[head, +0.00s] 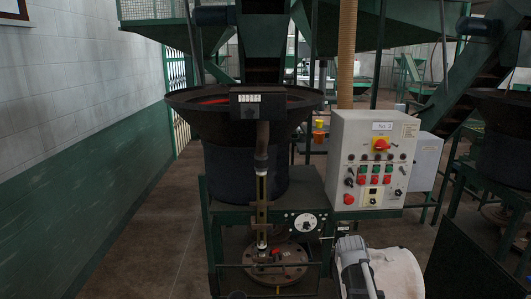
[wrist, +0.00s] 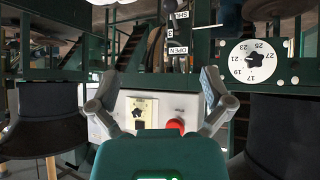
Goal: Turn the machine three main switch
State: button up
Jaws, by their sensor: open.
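The machine's control box (head: 345,135) is a light grey panel with a label at its top that I cannot read surely. In the wrist view, which looks upside down, my gripper (wrist: 158,88) is open and empty. Part of a light panel shows between and beyond its fingers, with a small yellow plate (wrist: 142,108) and a red button (wrist: 175,125). I cannot make out the main switch there; my green gripper body blocks the lower middle.
A black hopper (head: 245,160) on a green frame stands left of the box, with a post and a round white dial (head: 305,222) in front. A ribbed tan hose (head: 346,55) rises behind the box. Floor (head: 150,245) is clear along the left wall.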

jog(key=s+a+f+n+g+y+b, duration=0.1)
jog(key=s+a+f+g+b, duration=0.1)
jog(key=s+a+f, duration=0.2)
jog(key=s+a+f+n+g+y+b, duration=0.1)
jog(key=s+a+f+g+b, duration=0.1)
jog(key=s, duration=0.9)
jog(key=s+a+f+n+g+y+b, duration=0.1)
jog(key=s+a+f+g+b, duration=0.1)
jog(key=s+a+f+g, duration=0.2)
jog(key=s+a+f, duration=0.2)
jog(key=s+a, duration=0.1)
jog(key=shift+s+f+n+y, duration=0.3)
jog(key=shift+s+f, duration=0.1)
